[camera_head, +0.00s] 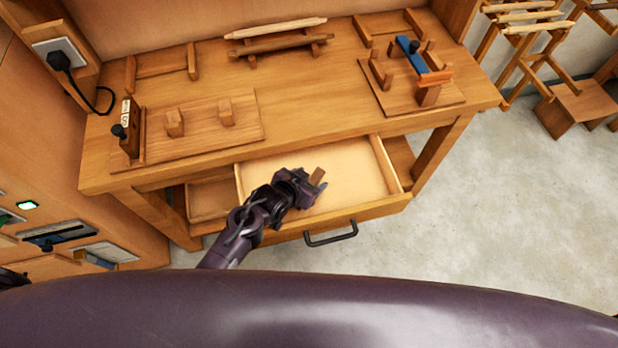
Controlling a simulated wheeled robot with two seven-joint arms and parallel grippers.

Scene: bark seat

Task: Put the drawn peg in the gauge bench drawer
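The gauge bench drawer (348,172) is pulled open under the bench top, with its pale floor showing and a dark handle (331,234) on its front. My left gripper (312,184) is over the drawer's left part. It is shut on a short brown wooden peg (318,175), whose upper end sticks out above the fingers. The arm hides the drawer's near left corner. I cannot tell how high the peg is above the drawer floor. The visible floor of the drawer is bare. My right gripper is out of view.
A black plug and cord (62,62) are at left.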

